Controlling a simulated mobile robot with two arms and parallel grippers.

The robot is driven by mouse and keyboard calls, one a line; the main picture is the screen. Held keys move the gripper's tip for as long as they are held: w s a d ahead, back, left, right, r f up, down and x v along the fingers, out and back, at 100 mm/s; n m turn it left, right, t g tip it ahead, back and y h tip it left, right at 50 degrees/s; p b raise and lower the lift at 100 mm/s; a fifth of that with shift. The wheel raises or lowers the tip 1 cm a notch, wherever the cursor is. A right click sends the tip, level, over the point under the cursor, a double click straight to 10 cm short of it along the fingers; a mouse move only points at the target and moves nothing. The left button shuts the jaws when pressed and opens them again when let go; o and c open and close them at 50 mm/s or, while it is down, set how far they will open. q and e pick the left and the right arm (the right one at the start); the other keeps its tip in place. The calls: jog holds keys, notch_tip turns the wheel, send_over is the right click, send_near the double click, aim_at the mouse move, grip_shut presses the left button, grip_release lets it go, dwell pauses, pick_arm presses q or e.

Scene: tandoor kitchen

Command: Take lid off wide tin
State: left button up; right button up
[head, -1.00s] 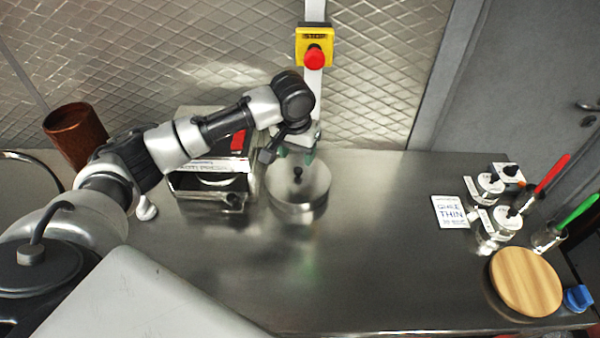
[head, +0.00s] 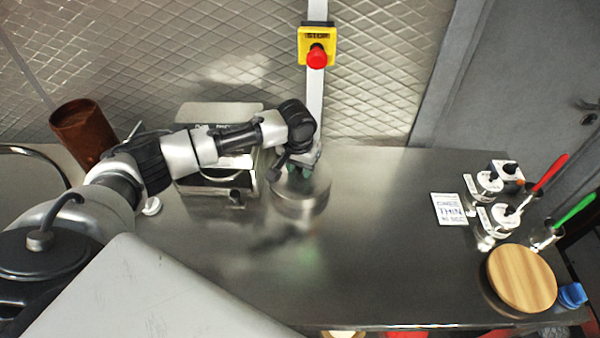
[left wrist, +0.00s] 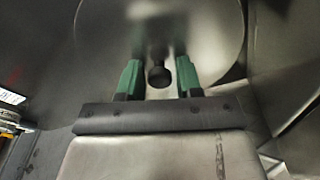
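The wide tin (head: 301,208) is a low, round, shiny metal tin standing on the steel counter. Its flat round lid (left wrist: 215,45) is on it, with a small dark knob (left wrist: 159,75) in the middle. My left gripper (head: 303,170) is over the tin, pointing down, and hides the knob in the head view. In the left wrist view its two green fingertips (left wrist: 157,76) are apart, one on each side of the knob, with a visible gap on both sides. My right gripper is not in view.
A metal box-like device (head: 215,180) stands close left of the tin, beside a brown cylinder (head: 83,130). At the right are a card (head: 449,209), small labelled jars (head: 490,184) and a wooden round (head: 522,278). The counter's middle is clear.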

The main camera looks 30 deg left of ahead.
pick_arm(q)
grip_shut()
jog(key=shift+r, duration=0.1)
